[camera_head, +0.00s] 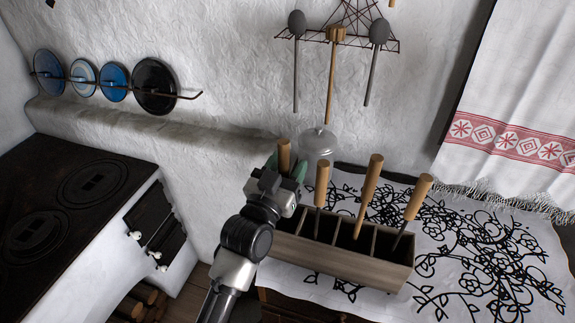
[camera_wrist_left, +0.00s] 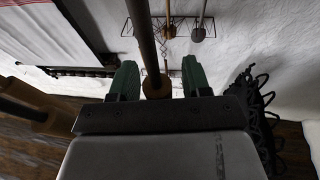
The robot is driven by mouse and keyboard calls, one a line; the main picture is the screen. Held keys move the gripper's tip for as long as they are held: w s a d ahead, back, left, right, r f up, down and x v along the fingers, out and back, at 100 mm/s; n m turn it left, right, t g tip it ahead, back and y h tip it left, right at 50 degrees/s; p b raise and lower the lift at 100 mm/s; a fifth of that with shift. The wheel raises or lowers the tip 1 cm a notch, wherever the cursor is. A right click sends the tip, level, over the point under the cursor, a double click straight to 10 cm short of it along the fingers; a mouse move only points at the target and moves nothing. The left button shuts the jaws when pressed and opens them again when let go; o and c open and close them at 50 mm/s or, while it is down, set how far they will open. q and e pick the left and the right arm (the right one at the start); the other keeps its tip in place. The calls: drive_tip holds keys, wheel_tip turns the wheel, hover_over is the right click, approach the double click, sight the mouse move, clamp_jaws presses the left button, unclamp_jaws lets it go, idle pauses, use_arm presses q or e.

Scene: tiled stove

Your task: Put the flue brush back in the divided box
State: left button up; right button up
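My left gripper (camera_head: 287,168) is above the left end of the divided box (camera_head: 345,264). Its two green fingers (camera_wrist_left: 158,80) are apart, with a wooden handle (camera_head: 284,152) upright between them. In the left wrist view this handle (camera_wrist_left: 157,88) has a dark shaft, and a gap shows beside it towards the right finger. The arm hides its lower end, so I cannot tell whether it stands in the box. Three more wooden handles stand tilted in the box: left (camera_head: 322,184), middle (camera_head: 369,190) and right (camera_head: 418,197). No brush head shows, so I cannot tell which is the flue brush.
The box stands on a table with a black-patterned white cloth (camera_head: 470,262). A grey lidded pot (camera_head: 318,143) is close behind the gripper. The dark stove top (camera_head: 70,205) is at left. Utensils hang from a wall rack (camera_head: 350,38). An embroidered towel (camera_head: 515,100) hangs at right.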

use_arm(q)
drive_tip(key=shift+s+r, duration=0.1)
drive_tip(key=b+v, duration=0.3)
drive_tip(key=v, duration=0.8)
drive_tip(key=shift+s+a, duration=0.25)
drive_tip(key=shift+s, duration=0.1)
